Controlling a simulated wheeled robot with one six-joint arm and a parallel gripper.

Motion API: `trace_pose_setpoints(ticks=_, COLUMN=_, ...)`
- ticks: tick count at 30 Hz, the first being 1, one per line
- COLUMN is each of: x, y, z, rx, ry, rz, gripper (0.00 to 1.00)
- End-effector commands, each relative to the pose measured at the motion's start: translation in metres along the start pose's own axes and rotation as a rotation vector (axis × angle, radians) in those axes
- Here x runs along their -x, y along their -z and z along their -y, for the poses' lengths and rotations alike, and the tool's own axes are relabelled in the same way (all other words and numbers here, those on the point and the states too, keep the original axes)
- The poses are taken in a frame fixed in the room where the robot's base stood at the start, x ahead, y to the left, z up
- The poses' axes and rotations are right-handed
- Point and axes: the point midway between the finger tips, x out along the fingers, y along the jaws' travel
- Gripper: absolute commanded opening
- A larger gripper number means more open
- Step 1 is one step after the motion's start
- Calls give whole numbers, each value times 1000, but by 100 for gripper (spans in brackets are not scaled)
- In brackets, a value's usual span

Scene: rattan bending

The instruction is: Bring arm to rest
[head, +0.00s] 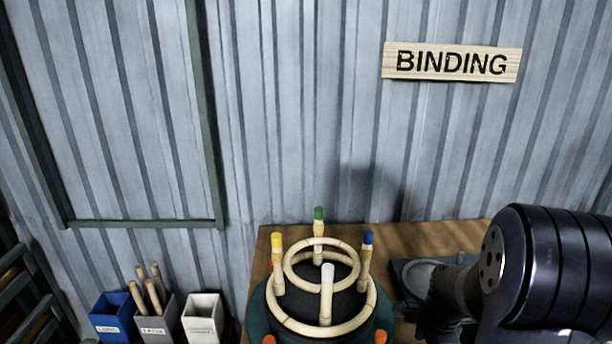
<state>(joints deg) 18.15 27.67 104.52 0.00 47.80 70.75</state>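My arm shows as large dark links at the right edge of the head view. My gripper is not in the picture, so I cannot see its fingers. A rattan frame stands on a dark round base (258,318) on the wooden table (425,238). It has a larger ring (312,329) below and a smaller ring (308,287) above.
A dark tray (408,268) lies on the table between the frame and my arm, partly hidden. Blue (115,318), grey (160,325) and white (204,318) bins stand at the lower left; the grey one holds several sticks. A BINDING sign (451,63) hangs on the corrugated wall (290,120).

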Motion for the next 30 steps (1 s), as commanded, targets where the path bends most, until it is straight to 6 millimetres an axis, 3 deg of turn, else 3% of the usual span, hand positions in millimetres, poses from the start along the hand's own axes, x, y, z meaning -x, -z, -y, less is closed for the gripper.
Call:
trace_pose_setpoints(ticks=16, x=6, y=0, z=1, rx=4, ry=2, rz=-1, gripper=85)
trace_pose_setpoints(ticks=20, x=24, y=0, z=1, rx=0, ry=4, rz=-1, gripper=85)
trace_pose_setpoints(ticks=30, x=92, y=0, z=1, rx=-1, ry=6, rz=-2, gripper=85)
